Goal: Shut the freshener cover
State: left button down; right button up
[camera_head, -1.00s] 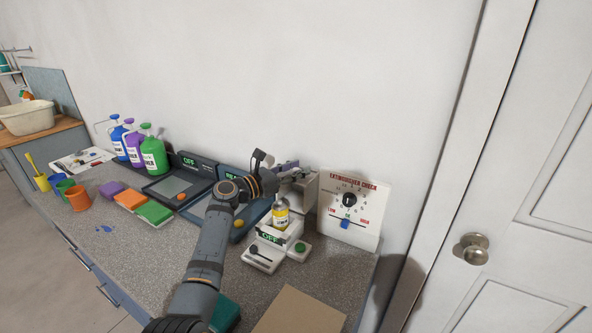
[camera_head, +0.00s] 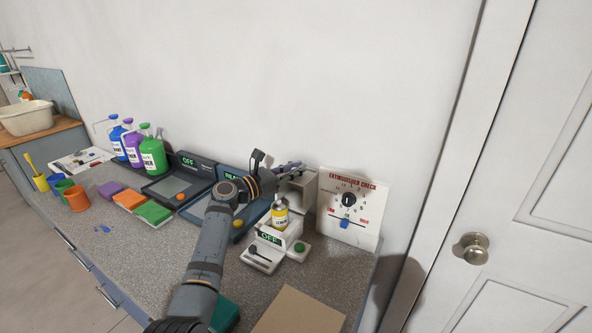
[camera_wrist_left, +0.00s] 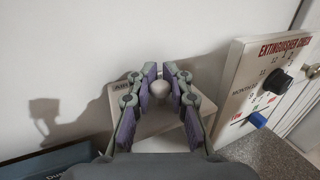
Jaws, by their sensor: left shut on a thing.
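The white freshener (camera_head: 291,235) stands near the right end of the counter, with an OFF display and a yellow-labelled bottle (camera_head: 280,216) showing in its open front. Its pale cover (camera_head: 300,192) is raised behind the bottle, toward the wall. My left gripper (camera_head: 291,168) reaches over to the cover. In the left wrist view its purple-padded fingers are shut on the cover's round knob (camera_wrist_left: 160,88), and the cover's pale plate (camera_wrist_left: 168,121) shows below them. My arm and fingers hide part of the cover. My right gripper is not in view.
The extinguisher check panel (camera_head: 350,209) stands close to the right of the freshener. A blue-framed tray (camera_head: 238,224) lies to its left, partly behind my arm. Sponges, cups and coloured bottles stand farther left. A brown board (camera_head: 300,312) lies in front.

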pick_arm(q)
jog(key=shift+s+a+f+h, duration=0.1)
jog(key=shift+s+a+h, duration=0.25)
jog(key=shift+s+h, duration=0.05)
jog(key=shift+t, duration=0.3)
jog(key=shift+s+a+f+p, duration=0.1)
jog(key=shift+s+a+p, duration=0.55)
jog(key=shift+s+p, duration=0.35)
jog(key=shift+s+a+r+p, duration=0.1)
jog(key=shift+s+a+p, duration=0.5)
jog(key=shift+s+p, duration=0.35)
jog(key=shift+s+a+f+p, duration=0.1)
jog(key=shift+s+a+p, duration=0.55)
jog(key=shift+s+p, duration=0.3)
jog(key=shift+s, duration=0.1)
jog(key=shift+f, duration=0.1)
